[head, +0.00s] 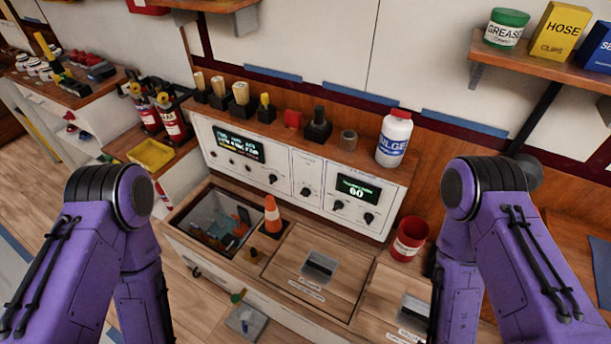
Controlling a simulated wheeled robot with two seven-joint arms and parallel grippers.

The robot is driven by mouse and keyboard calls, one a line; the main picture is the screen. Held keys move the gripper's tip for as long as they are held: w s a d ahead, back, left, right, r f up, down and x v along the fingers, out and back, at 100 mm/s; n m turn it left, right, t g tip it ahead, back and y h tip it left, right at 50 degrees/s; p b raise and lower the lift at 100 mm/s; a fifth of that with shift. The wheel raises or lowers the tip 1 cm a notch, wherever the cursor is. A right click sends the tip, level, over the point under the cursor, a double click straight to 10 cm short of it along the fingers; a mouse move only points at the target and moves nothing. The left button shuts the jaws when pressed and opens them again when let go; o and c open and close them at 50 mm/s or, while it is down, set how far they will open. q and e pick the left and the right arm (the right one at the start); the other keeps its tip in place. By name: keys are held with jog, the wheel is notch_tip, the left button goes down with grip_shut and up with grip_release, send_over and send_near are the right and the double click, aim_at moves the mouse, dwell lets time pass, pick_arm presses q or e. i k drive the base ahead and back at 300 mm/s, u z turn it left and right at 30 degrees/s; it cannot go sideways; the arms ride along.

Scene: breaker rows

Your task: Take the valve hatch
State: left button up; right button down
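Two wooden hatches with recessed grey handles are set in the counter top. The middle hatch (335,261) lies flat, with small lettering below its handle. The right hatch (379,305) also appears flat, and my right arm and the lower edge of the view hide part of it. The lettering on both is too small to read surely, so I cannot tell which is the valve hatch. My purple arms reach down at the left and right edges. Neither gripper shows.
Left of the hatches is an open compartment (186,207) with loose items inside. An orange cone (272,214) stands between it and the middle hatch. A red can (409,239) stands behind the right hatch. A white control panel (297,179) rises behind, with a white bottle (394,139) on top.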

aim_at(395, 308)
jog(key=z, duration=1.8)
jog(key=i, duration=0.15)
jog(key=u, duration=1.1)
jog(key=k, duration=0.9)
jog(key=z, duration=1.4)
jog(key=i, duration=0.5)
jog(key=u, duration=0.05)
